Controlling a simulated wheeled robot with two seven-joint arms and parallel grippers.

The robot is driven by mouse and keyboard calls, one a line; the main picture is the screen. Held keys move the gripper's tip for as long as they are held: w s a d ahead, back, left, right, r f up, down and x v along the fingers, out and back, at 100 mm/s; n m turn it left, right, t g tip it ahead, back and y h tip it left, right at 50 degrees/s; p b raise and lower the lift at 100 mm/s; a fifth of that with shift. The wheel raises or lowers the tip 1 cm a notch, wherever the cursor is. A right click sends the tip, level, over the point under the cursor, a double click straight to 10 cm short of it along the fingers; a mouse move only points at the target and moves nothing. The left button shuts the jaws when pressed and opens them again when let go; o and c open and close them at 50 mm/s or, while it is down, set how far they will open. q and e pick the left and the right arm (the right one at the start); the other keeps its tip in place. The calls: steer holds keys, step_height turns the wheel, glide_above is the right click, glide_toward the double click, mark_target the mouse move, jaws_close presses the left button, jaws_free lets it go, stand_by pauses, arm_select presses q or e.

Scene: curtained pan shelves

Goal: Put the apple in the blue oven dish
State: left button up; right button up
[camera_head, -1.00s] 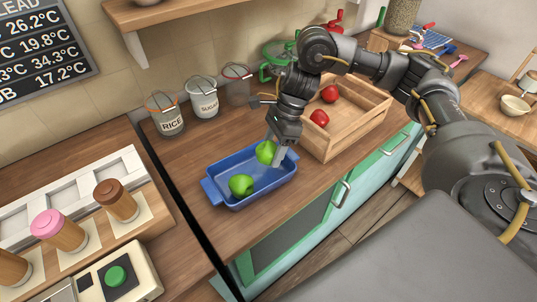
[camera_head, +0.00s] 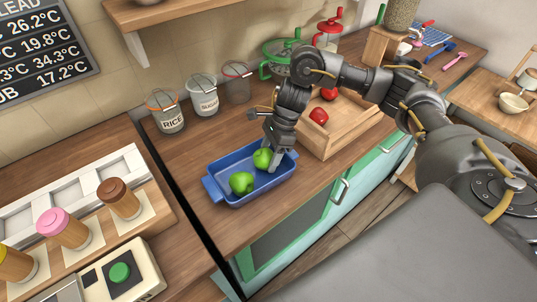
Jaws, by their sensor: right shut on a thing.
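The blue oven dish (camera_head: 233,201) stands on the wooden counter in the middle of the head view. A green apple (camera_head: 242,183) lies in its left part. My right gripper (camera_head: 271,163) reaches down into the right part of the dish, shut on a second green apple (camera_head: 262,158). Whether this held apple touches the dish floor I cannot tell. Two red apples (camera_head: 318,115) are in the wooden crate (camera_head: 345,140) behind my right arm. My left gripper is not in view.
The crate stands close to the dish's right. Lidded jars (camera_head: 168,118) line the wall behind.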

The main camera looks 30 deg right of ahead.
steer(key=o, duration=1.1)
steer(key=shift+f, duration=0.15)
steer(key=shift+o, duration=0.2)
steer(key=shift+r+p, duration=0.3)
steer(key=shift+p, duration=0.05)
steer(key=shift+w+d+r, duration=0.1)
steer(key=shift+d+r, duration=0.1)
steer(key=shift+r, duration=0.05)
steer(key=b+v, duration=0.1)
steer(key=v, duration=1)
steer(key=shift+b, duration=0.3)
steer(key=shift+r, duration=0.2)
